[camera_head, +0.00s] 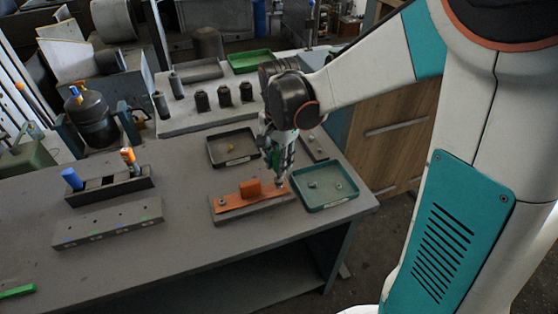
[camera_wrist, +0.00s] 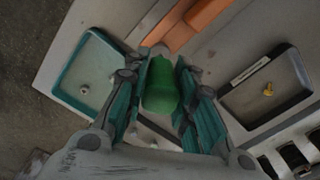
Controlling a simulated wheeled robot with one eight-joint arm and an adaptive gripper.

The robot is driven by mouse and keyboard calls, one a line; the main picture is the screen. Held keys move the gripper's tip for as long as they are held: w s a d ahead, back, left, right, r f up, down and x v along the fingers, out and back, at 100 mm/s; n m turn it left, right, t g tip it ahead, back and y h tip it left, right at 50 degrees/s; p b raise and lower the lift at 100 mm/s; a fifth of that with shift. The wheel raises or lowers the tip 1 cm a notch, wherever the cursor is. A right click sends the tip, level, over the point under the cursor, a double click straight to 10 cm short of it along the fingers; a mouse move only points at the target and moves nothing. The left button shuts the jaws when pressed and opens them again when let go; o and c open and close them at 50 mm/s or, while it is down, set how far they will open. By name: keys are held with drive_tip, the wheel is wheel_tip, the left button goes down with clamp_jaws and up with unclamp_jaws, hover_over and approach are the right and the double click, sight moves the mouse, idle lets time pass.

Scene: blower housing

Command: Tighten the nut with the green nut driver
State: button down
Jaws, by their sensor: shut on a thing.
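My gripper (camera_head: 279,160) is shut on the green nut driver, whose green handle (camera_wrist: 162,90) is between the two fingers in the wrist view. In the head view the driver is mostly hidden by my fingers. It points down, with its tip at the right end of the orange bracket (camera_head: 236,200). I cannot tell whether the tip sits on a nut there. The bracket lies on a grey-brown base block (camera_head: 250,213) and has a raised orange block in its middle. A small nut or bolt head (camera_head: 222,202) shows at its left end.
A teal tray (camera_head: 351,196) with small metal parts is right of the bracket. A black tray (camera_head: 213,161) with a yellow part is behind it. A rack (camera_head: 110,190) holds blue (camera_head: 72,178) and orange (camera_head: 130,160) handled tools.

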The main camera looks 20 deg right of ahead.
drive_tip(key=shift+r+p, duration=0.35)
drive_tip(key=shift+r, duration=0.2)
drive_tip(key=shift+r, duration=0.1)
wheel_tip(320, 180, up, 5)
drive_tip(key=p, duration=0.3)
drive_tip(key=shift+p, duration=0.35)
